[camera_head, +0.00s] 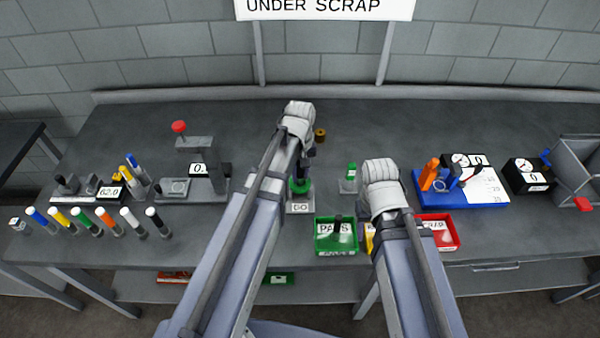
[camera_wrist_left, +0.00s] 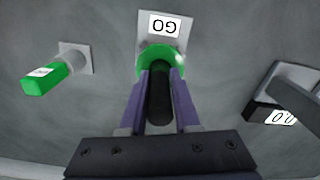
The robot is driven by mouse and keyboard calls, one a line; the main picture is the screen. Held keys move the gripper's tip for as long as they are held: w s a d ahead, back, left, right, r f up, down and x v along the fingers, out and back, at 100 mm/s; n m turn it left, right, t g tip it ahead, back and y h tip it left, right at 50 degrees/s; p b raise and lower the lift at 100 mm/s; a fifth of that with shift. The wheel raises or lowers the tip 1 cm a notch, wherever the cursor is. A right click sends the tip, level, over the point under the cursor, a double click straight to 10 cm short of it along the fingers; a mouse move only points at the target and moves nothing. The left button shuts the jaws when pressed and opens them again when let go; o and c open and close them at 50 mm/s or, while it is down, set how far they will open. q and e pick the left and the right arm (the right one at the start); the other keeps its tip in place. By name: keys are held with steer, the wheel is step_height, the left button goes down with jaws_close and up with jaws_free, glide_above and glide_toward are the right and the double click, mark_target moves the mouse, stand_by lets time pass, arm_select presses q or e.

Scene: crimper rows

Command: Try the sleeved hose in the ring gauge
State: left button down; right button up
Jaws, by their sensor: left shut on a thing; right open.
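My left gripper (camera_wrist_left: 160,82) is shut on a black hose (camera_wrist_left: 160,100), in the left wrist view. The hose lines up with the green ring gauge (camera_wrist_left: 163,58), whose base carries a "GO" label. Its far end meets or overlaps the ring; I cannot tell whether it is inside. No sleeve is clearly visible on the hose. In the head view my left gripper (camera_head: 306,152) is above the green ring (camera_head: 300,187), the hose mostly hidden. My right gripper (camera_head: 383,185) is over the small bins; its jaws are hidden behind its own wrist.
A green-handled piece (camera_head: 351,171) stands right of the ring gauge. A green bin (camera_head: 337,248) and a red bin (camera_head: 452,232) are at the front edge. A press with a red knob (camera_head: 179,127) and several coloured-cap tubes are left. A blue tray (camera_head: 430,198) is right.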

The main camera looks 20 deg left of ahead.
arm_select(q)
steer(key=shift+f+b, duration=0.6)
steer(key=shift+f, duration=0.05)
stand_by(0.8)
steer(key=c, duration=0.6)
jaws_free()
steer(key=shift+o, duration=0.2)
steer(key=shift+r, duration=0.15)
step_height(320, 180, up, 8)
steer(key=p, duration=0.8)
steer(key=shift+f, duration=0.2)
